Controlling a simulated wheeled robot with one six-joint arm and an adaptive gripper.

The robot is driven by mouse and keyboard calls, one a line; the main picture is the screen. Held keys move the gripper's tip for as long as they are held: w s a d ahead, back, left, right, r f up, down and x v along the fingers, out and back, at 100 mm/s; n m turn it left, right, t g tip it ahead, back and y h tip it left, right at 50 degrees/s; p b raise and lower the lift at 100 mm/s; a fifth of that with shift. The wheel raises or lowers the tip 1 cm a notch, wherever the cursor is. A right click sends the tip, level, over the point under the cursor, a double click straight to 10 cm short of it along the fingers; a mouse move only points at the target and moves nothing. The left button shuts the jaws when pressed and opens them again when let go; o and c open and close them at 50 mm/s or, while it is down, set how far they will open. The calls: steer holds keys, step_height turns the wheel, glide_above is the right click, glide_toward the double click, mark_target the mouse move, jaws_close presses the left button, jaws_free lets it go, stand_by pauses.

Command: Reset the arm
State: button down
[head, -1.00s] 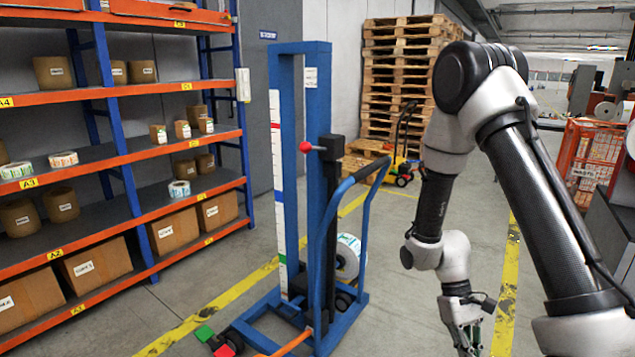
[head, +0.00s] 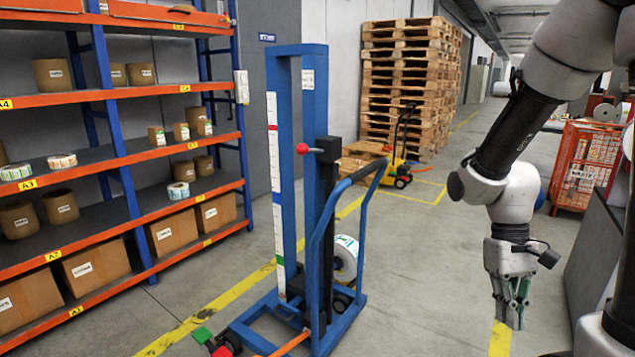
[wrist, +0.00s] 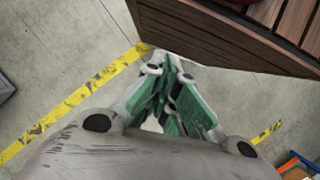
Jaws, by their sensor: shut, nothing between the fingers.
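My gripper (head: 511,318) hangs at the right of the head view, pointing down over the grey floor. Its green-padded fingers are closed together with nothing between them. In the wrist view my gripper (wrist: 172,65) also shows shut and empty, with floor beyond it. My arm comes down from the upper right corner of the head view and is bent at the elbow.
A blue lift trolley (head: 318,190) with a label roll (head: 345,258) stands mid-view. Orange shelves (head: 75,155) with boxes are at left. Stacked pallets (head: 408,85) and an orange cage (head: 582,165) stand behind. A brown slatted surface (wrist: 225,32) is near the gripper.

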steer(key=s+r+t, duration=0.2)
steer(key=r+t, duration=0.2)
steer(key=r, duration=0.4)
steer(key=s+r+t, duration=0.2)
steer(key=r+t, duration=0.2)
steer(key=r, duration=0.5)
steer(key=shift+d+m+t+y, duration=0.3)
steer(key=shift+d+m, duration=0.1)
steer(key=shift+r, duration=0.1)
